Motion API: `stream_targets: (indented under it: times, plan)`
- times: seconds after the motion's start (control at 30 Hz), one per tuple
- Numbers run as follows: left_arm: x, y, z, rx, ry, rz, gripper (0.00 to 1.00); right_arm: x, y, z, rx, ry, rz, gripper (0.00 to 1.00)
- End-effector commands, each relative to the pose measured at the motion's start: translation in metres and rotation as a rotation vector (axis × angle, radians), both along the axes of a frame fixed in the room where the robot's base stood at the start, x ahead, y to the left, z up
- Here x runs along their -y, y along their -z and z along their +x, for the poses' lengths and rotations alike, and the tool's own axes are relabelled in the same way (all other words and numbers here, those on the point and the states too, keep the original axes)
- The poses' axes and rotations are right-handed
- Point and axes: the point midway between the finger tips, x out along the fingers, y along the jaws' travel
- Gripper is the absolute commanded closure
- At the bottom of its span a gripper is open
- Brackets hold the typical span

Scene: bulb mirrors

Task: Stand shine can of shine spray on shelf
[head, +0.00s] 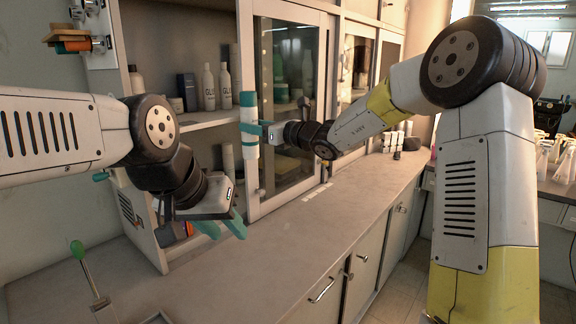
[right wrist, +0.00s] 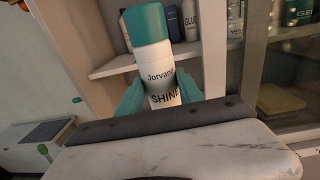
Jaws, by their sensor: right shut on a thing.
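The shine can (head: 250,150), a white spray can with teal bands, is upright in the head view, in front of the cabinet's left door frame. My right gripper (head: 262,130) is shut on it, above the counter. In the right wrist view the can (right wrist: 160,70) has a teal cap and reads "Jorvan SHINE", between the teal fingers (right wrist: 160,98). The shelf (head: 192,122) is in the open cabinet bay left of the can; it shows behind the can in the right wrist view (right wrist: 112,67). My left gripper (head: 222,226) is open and empty, low over the counter.
White bottles (head: 209,88) and a dark box (head: 187,92) stand on the shelf. Glass doors (head: 285,100) close the bays to the right. The counter (head: 260,270) is mostly clear in front. A green-tipped tool (head: 80,256) is at the lower left.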

Motion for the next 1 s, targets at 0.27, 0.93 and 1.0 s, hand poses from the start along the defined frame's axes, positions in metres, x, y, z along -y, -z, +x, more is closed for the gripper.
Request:
stream_targets:
  times: [0.27, 0.93, 1.0]
  plan:
    - [0.0, 0.0, 0.0, 0.0, 0.0, 0.0, 0.64, -0.05, -0.095, -0.03, 0.006, -0.015, 0.001, 1.0]
    - [0.0, 0.0, 0.0, 0.0, 0.0, 0.0, 0.64, -0.062, -0.122, -0.04, 0.0, -0.005, 0.0, 1.0]
    - [0.0, 0.0, 0.0, 0.0, 0.0, 0.0, 0.64, -0.065, -0.122, -0.038, -0.001, -0.006, 0.001, 1.0]
